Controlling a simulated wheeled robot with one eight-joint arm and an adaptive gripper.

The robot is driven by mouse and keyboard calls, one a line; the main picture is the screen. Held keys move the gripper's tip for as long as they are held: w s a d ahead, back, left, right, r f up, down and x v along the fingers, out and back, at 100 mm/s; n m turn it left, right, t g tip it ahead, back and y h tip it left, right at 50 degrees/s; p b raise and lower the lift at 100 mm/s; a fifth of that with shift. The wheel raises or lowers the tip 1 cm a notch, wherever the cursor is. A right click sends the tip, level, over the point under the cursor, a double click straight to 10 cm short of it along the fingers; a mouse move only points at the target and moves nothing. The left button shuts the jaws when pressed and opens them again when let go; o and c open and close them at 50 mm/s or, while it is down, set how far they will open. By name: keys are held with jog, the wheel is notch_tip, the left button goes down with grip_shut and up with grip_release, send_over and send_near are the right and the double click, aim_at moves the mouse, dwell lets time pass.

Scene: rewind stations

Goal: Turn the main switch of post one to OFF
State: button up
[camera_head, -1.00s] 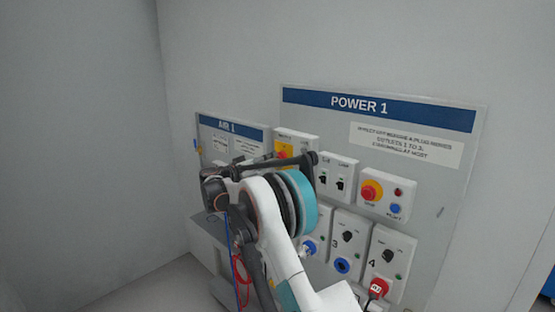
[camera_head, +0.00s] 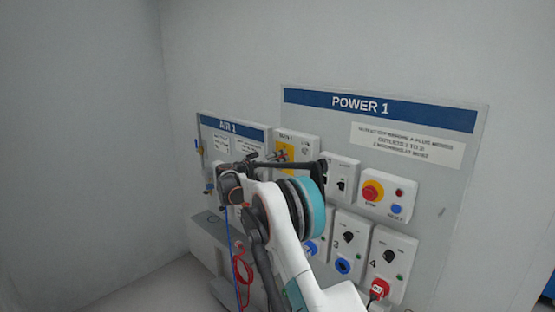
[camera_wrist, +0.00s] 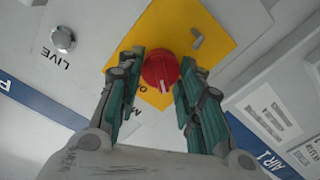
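The main switch is a red round knob (camera_wrist: 160,70) with a white pointer mark, on a yellow plate (camera_wrist: 215,38). In the wrist view the mark points toward the bottom of the picture; the lettering beside it is partly hidden by a finger. My gripper (camera_wrist: 162,72) is open, with one teal-padded finger on each side of the knob, close to it. I cannot tell whether the pads touch it. In the head view the yellow plate (camera_head: 285,158) shows at the upper left of the POWER 1 board (camera_head: 440,190), partly behind my gripper (camera_head: 280,155).
A LIVE lamp (camera_wrist: 63,39) sits beside the yellow plate. The AIR 1 board (camera_head: 235,127) stands to the left. A red stop button (camera_head: 372,190) and outlet boxes, including outlet 4 (camera_head: 393,262) with a red plug (camera_head: 379,289), are to the right. A red hose (camera_head: 243,265) hangs below.

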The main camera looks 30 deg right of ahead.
jog(key=shift+n+b, duration=0.5)
jog(key=shift+n, duration=1.8)
jog(key=o, duration=1.1)
jog(key=shift+w+f, duration=0.1)
jog(key=shift+c, duration=0.2)
jog(key=v, duration=1.2)
